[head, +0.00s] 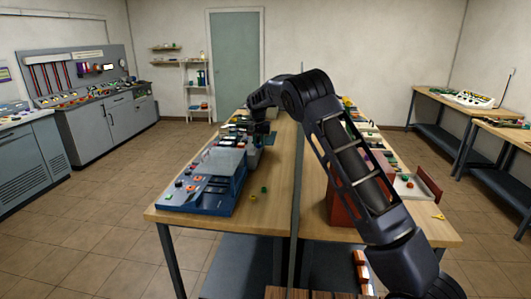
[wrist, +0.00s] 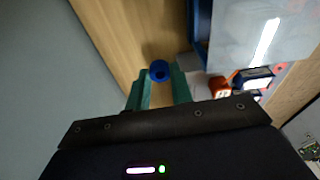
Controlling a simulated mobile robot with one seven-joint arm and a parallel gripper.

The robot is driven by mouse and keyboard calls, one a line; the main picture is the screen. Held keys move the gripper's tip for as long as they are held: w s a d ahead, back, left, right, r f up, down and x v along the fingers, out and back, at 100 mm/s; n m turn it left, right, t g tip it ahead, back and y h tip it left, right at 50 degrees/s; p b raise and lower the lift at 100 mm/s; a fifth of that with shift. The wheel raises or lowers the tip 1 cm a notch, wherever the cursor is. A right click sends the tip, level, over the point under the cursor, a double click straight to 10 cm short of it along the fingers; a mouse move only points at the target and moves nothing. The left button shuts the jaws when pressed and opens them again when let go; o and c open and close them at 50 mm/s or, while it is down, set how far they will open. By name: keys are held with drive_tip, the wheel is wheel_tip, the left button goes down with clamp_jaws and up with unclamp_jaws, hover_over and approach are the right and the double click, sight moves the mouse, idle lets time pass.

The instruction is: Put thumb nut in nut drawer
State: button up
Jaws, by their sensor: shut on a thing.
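My gripper (wrist: 161,74) shows in the wrist view with its two green fingers closed on a small blue ring-shaped nut (wrist: 160,69), which looks like the thumb nut. It is held at the fingertips above the wooden bench top. In the head view my gripper (head: 262,129) is at the far part of the left bench, behind the blue case; the nut is too small to make out there. A pale open tray with a red-brown end panel (head: 430,185) sits on the right bench, beside a red-brown box. I cannot tell whether it is the nut drawer.
A blue case with a grey panel (head: 215,165) stands on the left bench (head: 272,214). Small green and yellow pieces (head: 264,189) lie beside it. In the wrist view an orange part (wrist: 219,87) lies right of my fingers. Cluttered parts line the right bench.

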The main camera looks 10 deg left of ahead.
drive_tip(key=w+d+r+m, duration=0.1)
drive_tip(key=d+r+m, duration=0.1)
drive_tip(key=d+r, duration=0.55)
drive_tip(key=d+r+m, duration=0.2)
drive_tip(key=d+r, duration=0.2)
drive_tip(key=r, duration=0.6)
drive_tip(key=w+d+r+m, duration=0.1)
drive_tip(key=d+r, duration=0.4)
drive_tip(key=r, duration=0.4)
drive_tip(key=w+d, duration=0.6)
drive_tip(key=d, duration=0.3)
drive_tip(key=d+f+n, duration=0.2)
drive_tip(key=d+f, duration=0.6)
drive_tip(key=f, duration=0.3)
drive_tip(key=d+f+n, duration=0.1)
drive_tip(key=d+f, duration=0.6)
drive_tip(key=f, duration=0.4)
drive_tip(key=d+f+n, duration=0.2)
drive_tip(key=d+f, duration=0.6)
drive_tip(key=f, duration=0.3)
wheel_tip(320, 180, up, 22)
drive_tip(key=m+g+h, duration=0.2)
drive_tip(key=m, duration=1.6)
hover_over(416, 194)
drive_tip(key=f, duration=1.9)
drive_tip(key=shift+s+a+f, duration=0.15)
drive_tip(key=shift+a+f, duration=0.1)
drive_tip(key=shift+a, duration=0.15)
